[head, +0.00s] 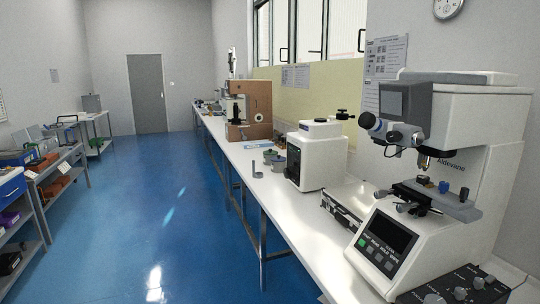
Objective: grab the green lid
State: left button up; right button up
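A small round greenish thing, which looks like the green lid (270,154), lies on the long white bench (236,156). It is among a few small grey-green round items left of a white tester, and is too small to make out clearly. I cannot tell whether it sits on a container or lies loose. Neither of my grippers shows in the head view.
A large white hardness tester (489,130) fills the near right of the bench. A smaller white tester (318,155) and a brown one (250,108) stand farther back. Shelves with boxes (50,165) line the left. The blue floor (150,190) between is clear.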

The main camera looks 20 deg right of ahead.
aim_at(270, 152)
jog(key=i+j, duration=0.1)
jog(key=i, duration=2.55)
jog(key=i+z, duration=0.4)
jog(key=i+j+z, duration=0.2)
jog(key=i+z, duration=0.2)
jog(key=i+j+z, duration=0.4)
jog(key=l, duration=0.1)
